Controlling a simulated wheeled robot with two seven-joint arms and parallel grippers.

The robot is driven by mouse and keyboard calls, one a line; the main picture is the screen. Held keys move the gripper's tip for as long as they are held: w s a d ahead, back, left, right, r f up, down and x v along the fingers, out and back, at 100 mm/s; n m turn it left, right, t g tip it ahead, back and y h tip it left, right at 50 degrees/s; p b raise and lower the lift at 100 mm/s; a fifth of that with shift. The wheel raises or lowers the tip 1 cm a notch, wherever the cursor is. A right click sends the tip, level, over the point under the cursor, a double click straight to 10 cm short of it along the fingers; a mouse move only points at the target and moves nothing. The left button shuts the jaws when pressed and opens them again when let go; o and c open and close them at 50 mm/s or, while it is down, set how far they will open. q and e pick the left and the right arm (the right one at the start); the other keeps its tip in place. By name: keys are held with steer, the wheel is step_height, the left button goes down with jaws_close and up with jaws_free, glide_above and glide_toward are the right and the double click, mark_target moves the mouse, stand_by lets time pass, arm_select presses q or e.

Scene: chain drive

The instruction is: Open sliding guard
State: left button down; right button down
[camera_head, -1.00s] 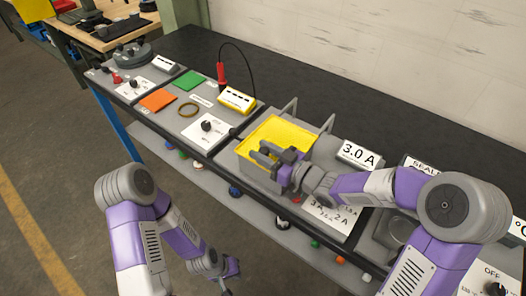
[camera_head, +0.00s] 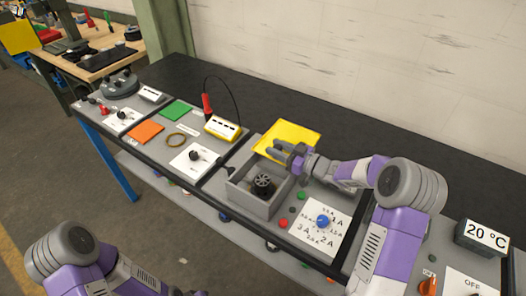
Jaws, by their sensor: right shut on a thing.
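The sliding guard (camera_head: 298,136) is a flat yellow plate. It lies at the back of a grey open-topped box (camera_head: 268,209), and the front part of the box is uncovered. A round black part with a bright centre (camera_head: 263,184) shows inside the box. My right gripper (camera_head: 274,149) is at the guard's front edge, shut on the guard; its fingers and arm hide part of that edge. My left arm is at the lower left, and its gripper is out of the picture.
To the right of the box is a panel with a blue knob (camera_head: 323,221) and red and green buttons. To the left are a yellow meter (camera_head: 222,127), an orange square (camera_head: 146,132) and a green square (camera_head: 175,109). The dark bench top behind is clear.

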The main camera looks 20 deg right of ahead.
steer(key=shift+d, duration=0.1)
steer(key=c, duration=0.8)
jaws_free()
steer(key=shift+p+v, duration=0.4)
steer(key=shift+v, duration=3.35)
